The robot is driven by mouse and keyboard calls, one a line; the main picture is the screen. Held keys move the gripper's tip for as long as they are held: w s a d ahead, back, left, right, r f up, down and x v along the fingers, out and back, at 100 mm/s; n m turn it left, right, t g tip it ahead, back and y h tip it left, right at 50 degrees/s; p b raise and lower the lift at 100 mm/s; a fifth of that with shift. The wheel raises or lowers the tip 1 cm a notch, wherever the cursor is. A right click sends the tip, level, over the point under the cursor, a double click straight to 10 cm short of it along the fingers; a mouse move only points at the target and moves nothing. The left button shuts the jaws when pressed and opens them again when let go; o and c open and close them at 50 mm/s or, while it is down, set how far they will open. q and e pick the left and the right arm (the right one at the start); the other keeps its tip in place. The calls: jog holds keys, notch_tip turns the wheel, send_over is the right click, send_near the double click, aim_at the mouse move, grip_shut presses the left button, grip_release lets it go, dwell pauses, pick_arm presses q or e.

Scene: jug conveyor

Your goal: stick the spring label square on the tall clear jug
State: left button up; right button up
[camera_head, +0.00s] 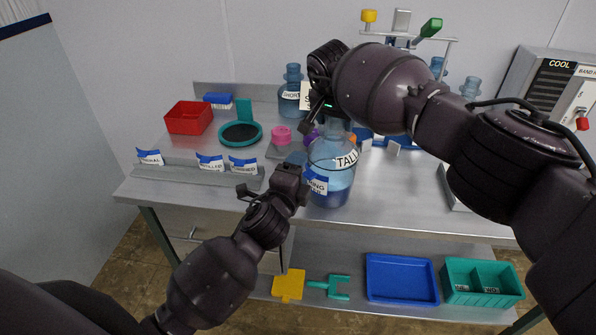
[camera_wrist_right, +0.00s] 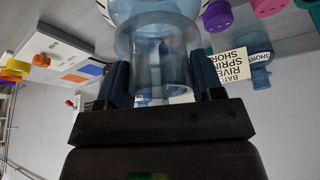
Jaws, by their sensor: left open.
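The tall clear jug (camera_head: 335,192), bluish and marked TALL, stands upright near the table's front edge. The spring label (camera_head: 316,184), white with a blue upper strip and partly readable as "ING", lies against the jug's lower left front, slightly tilted. My left gripper (camera_head: 275,186) is open, just left of the label and apart from it. My right gripper (camera_head: 325,113) is at the jug's top. In the right wrist view, the right gripper (camera_wrist_right: 160,85) has its fingers on both sides of the jug's neck (camera_wrist_right: 158,55), seemingly closed on it.
A rack (camera_head: 200,175) with several labels lies left. Behind are a red bin (camera_head: 188,118), a green round stand (camera_head: 240,134), a pink piece (camera_head: 281,135) and a short jug (camera_head: 291,88). A batch card (camera_wrist_right: 230,67) stands near it. A blue tray (camera_head: 402,279) sits on the lower shelf.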

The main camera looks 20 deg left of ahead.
jog(key=o, duration=0.4)
jog(key=shift+r, duration=0.15)
jog(key=v, duration=1.1)
jog(key=shift+s+r, duration=0.15)
jog(key=shift+r, duration=0.2)
jog(key=shift+m, duration=0.3)
